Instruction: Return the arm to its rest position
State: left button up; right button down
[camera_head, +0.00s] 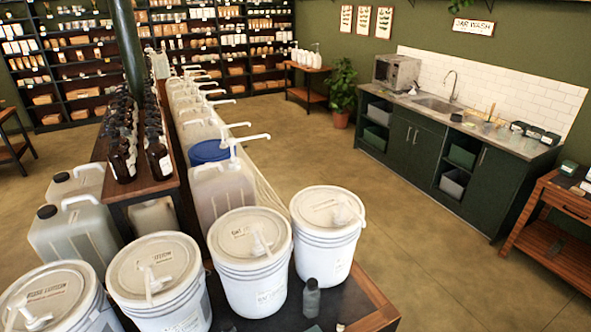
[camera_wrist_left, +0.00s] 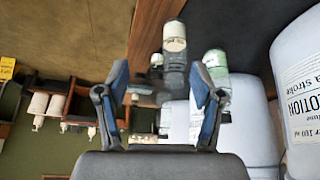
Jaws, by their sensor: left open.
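My left gripper (camera_wrist_left: 160,85) shows in the left wrist view with its two blue-and-black fingers spread apart. No object is held between the fingers. Beyond them are a dark bottle with a pale label (camera_wrist_left: 174,45) and a greenish bottle (camera_wrist_left: 215,65); both look apart from the fingers, though the depth is hard to judge. The head view shows neither of my grippers clearly. A small dark grey bottle (camera_head: 311,298) stands upright on the dark table top in front of the white pump buckets.
White lidded pump buckets (camera_head: 250,285) line the table's near end. Pump jugs (camera_head: 220,195) and a rack of brown bottles (camera_head: 125,150) run behind. A lotion bucket (camera_wrist_left: 300,85) is at the wrist view's right. A sink counter (camera_head: 470,140) stands right, across open floor (camera_head: 400,240).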

pick_arm(q)
jog(key=s+d+r+n+y, duration=0.1)
jog(key=s+d+n+y, duration=0.45)
jog(key=s, duration=0.75)
notch_tip(320, 180, down, 26)
jog(key=s+d+g+h+b, duration=0.2)
jog(key=s+a+f+g+b, duration=0.1)
jog(key=s+a+f+b, duration=0.1)
jog(key=s+f, duration=1.6)
jog(key=shift+a+f, duration=0.6)
jog(key=shift+a, duration=0.1)
pick_arm(e)
jog(key=f, duration=0.2)
jog(key=a+f, duration=0.1)
jog(key=f, duration=0.1)
jog(key=shift+s+a, duration=0.15)
jog(key=shift+s, duration=0.05)
jog(key=shift+d, duration=0.2)
